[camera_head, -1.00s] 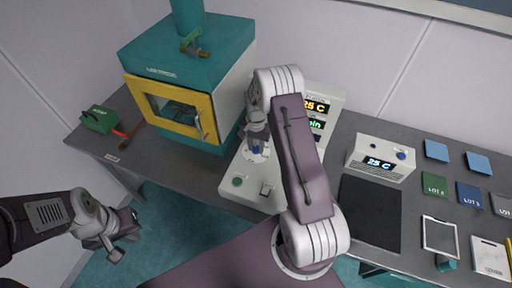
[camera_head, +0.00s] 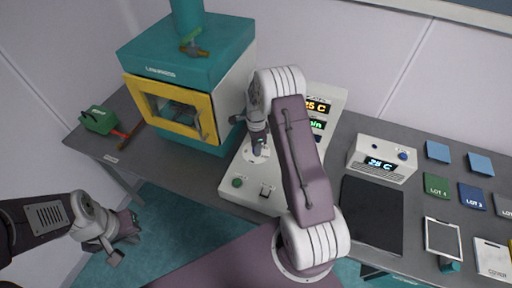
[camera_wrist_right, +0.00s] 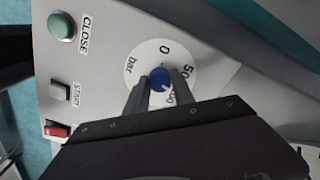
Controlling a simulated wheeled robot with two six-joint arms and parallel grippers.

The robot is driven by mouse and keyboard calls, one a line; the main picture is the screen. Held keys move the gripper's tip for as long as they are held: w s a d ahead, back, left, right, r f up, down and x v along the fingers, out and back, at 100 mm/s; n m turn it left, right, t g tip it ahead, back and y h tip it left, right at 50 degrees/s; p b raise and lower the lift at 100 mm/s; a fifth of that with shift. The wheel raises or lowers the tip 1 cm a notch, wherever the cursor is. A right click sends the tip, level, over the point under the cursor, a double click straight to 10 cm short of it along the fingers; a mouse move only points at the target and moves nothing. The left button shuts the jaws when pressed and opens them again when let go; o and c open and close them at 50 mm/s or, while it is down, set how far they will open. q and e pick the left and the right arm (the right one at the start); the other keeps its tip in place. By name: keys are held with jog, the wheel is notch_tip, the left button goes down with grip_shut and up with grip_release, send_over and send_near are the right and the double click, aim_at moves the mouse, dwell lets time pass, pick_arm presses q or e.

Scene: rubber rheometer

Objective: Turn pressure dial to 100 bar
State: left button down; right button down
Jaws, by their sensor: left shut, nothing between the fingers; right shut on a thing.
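The pressure dial is a blue knob (camera_wrist_right: 160,78) on a white round scale marked 0, 50 and bar; one more label is partly hidden behind a finger. A small light mark on the knob points to the lower right in the wrist view, toward that partly hidden label. My right gripper (camera_wrist_right: 160,88) is shut on the knob, one finger on each side. In the head view my right gripper (camera_head: 257,148) points down at the dial on the white control panel (camera_head: 228,187). My left gripper (camera_head: 130,238) is shut and empty, off the table's front edge at lower left.
A green CLOSE button (camera_wrist_right: 61,26), a grey START button (camera_wrist_right: 60,91) and a red switch (camera_wrist_right: 57,129) sit beside the dial. The teal press with its yellow-framed door (camera_head: 168,105) stands left of my right gripper.

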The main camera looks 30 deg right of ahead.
jog(key=shift+w+d+r+m, duration=0.1)
jog(key=shift+m, duration=0.75)
jog(key=shift+w+r+m, duration=0.1)
jog(key=shift+m, duration=0.75)
jog(key=c, duration=1.1)
grip_release()
jog(key=shift+s+f, duration=0.1)
jog(key=shift+s, duration=0.05)
notch_tip(320, 180, up, 9)
jog(key=shift+r+b, duration=0.1)
jog(key=shift+b, duration=0.9)
